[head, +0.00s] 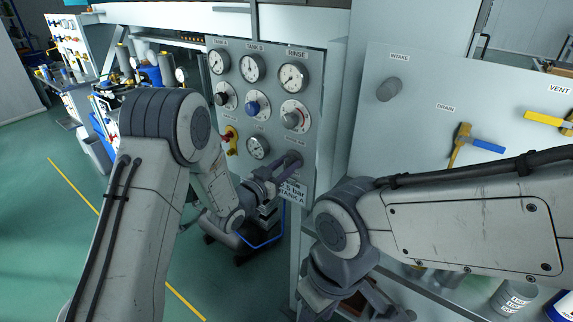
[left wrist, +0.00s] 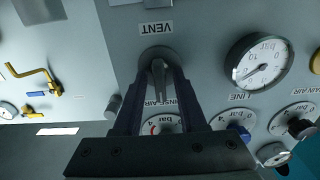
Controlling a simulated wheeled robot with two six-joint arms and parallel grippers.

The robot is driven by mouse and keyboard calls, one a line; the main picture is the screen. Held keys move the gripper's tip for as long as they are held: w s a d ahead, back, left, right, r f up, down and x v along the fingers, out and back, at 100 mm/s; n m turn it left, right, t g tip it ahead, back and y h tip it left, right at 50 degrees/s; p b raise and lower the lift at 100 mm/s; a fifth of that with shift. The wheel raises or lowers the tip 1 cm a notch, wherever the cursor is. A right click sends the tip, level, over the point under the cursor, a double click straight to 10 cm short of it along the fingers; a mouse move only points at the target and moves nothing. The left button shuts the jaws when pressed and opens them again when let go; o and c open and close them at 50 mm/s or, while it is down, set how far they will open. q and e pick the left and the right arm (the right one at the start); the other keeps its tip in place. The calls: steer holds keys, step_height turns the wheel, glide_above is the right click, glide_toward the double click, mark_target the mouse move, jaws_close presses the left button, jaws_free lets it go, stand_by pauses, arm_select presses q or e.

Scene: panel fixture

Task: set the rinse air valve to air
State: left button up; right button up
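The rinse air valve is a grey round base with a lever-like handle (left wrist: 158,78) on the panel. Which way the handle points is hard to tell. My right gripper (head: 350,300) is low in the head view, its fingers partly hidden.
Gauges such as the RINSE gauge (head: 292,77), regulator knobs (head: 294,116) and a red-yellow valve (head: 231,139) crowd the panel around the left gripper. A side panel (head: 410,130) carries the INTAKE knob (head: 390,90) and a blue-handled DRAIN valve (head: 487,145). Floor at left is open.

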arm_select(q)
jaws_close()
steer(key=shift+f+m+b, duration=0.15)
steer(key=shift+m+b, duration=0.55)
steer(key=shift+b, duration=0.45)
steer(key=shift+s+d+f+m+b, duration=0.1)
steer(key=shift+d+m+b, duration=0.05)
steer(key=shift+m+b, duration=4.75)
steer(key=shift+s+d+f+m+b, duration=0.1)
steer(key=shift+m+b, duration=3.4)
steer(key=shift+b, duration=2.65)
steer(key=shift+o, duration=1.2)
jaws_free()
steer(key=shift+r, duration=0.1)
